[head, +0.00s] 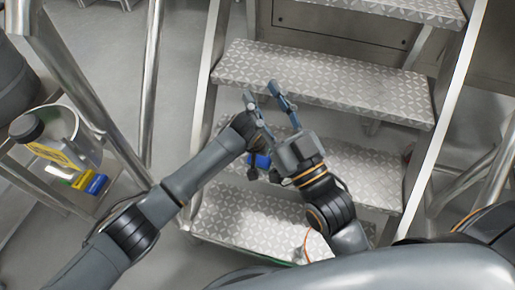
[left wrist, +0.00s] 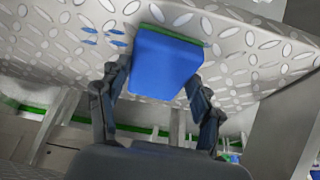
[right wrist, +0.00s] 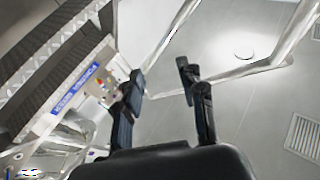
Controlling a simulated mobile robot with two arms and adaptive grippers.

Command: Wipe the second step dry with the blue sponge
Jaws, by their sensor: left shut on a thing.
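The blue sponge (left wrist: 165,65), with a green layer on its far side, is gripped between the fingers of my left gripper (left wrist: 158,80). Its green side faces the patterned metal tread; contact cannot be told for sure. Several small blue marks (left wrist: 103,36) show on the metal left of it. In the head view the sponge (head: 260,160) is a small blue patch at the left part of the second step (head: 350,170), counted from the bottom, partly hidden by my arms. My right gripper (head: 262,90) is open and empty, above the stairs; its spread fingers also show in the right wrist view (right wrist: 160,82).
The bottom step (head: 235,220), third step (head: 325,82) and top step (head: 400,8) lie between metal side rails (head: 437,130). At left, a shelf holds a grey jug (head: 65,135) with a yellow label and colored blocks (head: 82,181). Tubular rails stand on both sides.

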